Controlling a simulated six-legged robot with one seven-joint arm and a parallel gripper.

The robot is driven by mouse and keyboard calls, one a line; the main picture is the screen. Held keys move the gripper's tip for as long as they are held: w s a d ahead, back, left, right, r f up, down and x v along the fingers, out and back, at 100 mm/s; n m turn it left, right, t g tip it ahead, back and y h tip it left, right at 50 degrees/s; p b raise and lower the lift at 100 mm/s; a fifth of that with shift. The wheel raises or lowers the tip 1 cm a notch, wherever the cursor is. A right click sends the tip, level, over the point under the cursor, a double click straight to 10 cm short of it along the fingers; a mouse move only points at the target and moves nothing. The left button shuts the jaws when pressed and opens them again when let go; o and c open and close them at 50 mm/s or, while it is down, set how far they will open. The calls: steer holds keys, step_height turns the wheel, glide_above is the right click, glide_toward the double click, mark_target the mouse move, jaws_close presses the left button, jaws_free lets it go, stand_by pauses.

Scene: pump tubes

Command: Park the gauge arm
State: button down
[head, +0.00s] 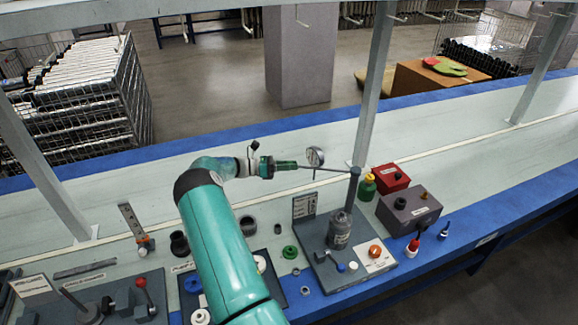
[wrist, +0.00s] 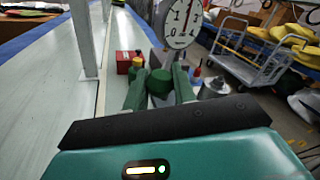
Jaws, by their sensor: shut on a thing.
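The gauge arm (head: 335,169) is a thin grey bar reaching left from the top of a grey post (head: 354,195) on the fixture plate. A round white dial gauge (head: 315,157) stands on the bar; its face with numbers shows in the wrist view (wrist: 182,20). My gripper (head: 292,165) is at the bar's free left end, left of the dial, and is shut on it. In the wrist view my gripper's green fingers (wrist: 160,95) flank a dark green round knob (wrist: 160,82). The exact contact is partly hidden.
A grey canister (head: 340,230) stands on the fixture plate (head: 375,282) below the bar. A green bottle (head: 367,188), red box (head: 390,178) and grey box (head: 408,210) stand to the right. A frame upright (head: 375,90) rises behind the post. Small loose parts lie in front.

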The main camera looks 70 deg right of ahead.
steer(key=shift+d+r, duration=0.15)
steer(key=shift+d, duration=0.1)
steer(key=c, duration=1.2)
jaws_free()
steer(key=shift+d, duration=0.15)
steer(key=shift+o, duration=0.2)
steer(key=v, duration=1.4)
steer(key=shift+s, duration=0.1)
